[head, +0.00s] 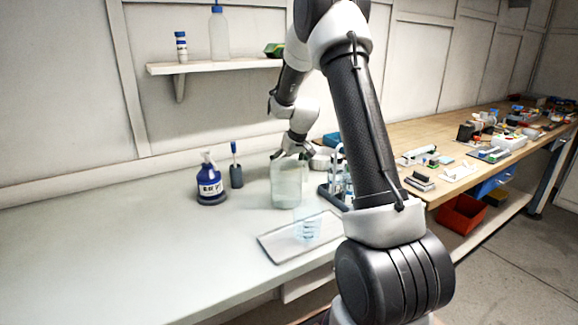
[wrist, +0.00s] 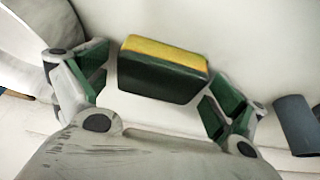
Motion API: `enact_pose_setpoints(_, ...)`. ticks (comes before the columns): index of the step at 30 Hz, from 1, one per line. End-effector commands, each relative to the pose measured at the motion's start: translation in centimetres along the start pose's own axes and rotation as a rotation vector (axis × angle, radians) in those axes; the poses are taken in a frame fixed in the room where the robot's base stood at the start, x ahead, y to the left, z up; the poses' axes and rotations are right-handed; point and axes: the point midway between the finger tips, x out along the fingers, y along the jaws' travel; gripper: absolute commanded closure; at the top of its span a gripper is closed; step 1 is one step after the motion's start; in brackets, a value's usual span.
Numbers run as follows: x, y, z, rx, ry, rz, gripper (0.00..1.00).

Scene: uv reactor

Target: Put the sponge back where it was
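A sponge (wrist: 162,68) with a yellow layer and a dark green layer shows in the wrist view, in front of a pale surface. My gripper (wrist: 155,87) has its green-padded fingers apart on either side of it. A gap shows at the left finger; the right finger is close to the sponge, and I cannot tell whether it touches. In the head view my gripper (head: 292,153) is low over the back of the white counter (head: 130,240), behind a clear jar. The sponge between the fingers is hidden there. A green and yellow block (head: 274,50) lies on the wall shelf (head: 215,67).
The clear jar (head: 287,185), a blue bottle (head: 209,182) and a brush in a dark holder (head: 236,172) stand near my gripper. A rack (head: 334,190) is at its right. A tray (head: 275,246) with a beaker (head: 306,228) lies in front. The counter's left side is clear.

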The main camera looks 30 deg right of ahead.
Motion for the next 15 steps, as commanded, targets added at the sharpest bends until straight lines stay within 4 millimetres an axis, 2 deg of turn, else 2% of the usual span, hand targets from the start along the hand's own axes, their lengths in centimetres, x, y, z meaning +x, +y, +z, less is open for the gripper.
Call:
enact_pose_setpoints(8,-0.5,0.0,-0.2,0.000,0.002,0.001,0.04)
enact_pose_setpoints(11,-1.9,0.0,-0.2,0.001,0.004,0.001,0.04)
enact_pose_setpoints(15,-5.0,0.0,-0.2,0.000,0.004,0.001,0.04)
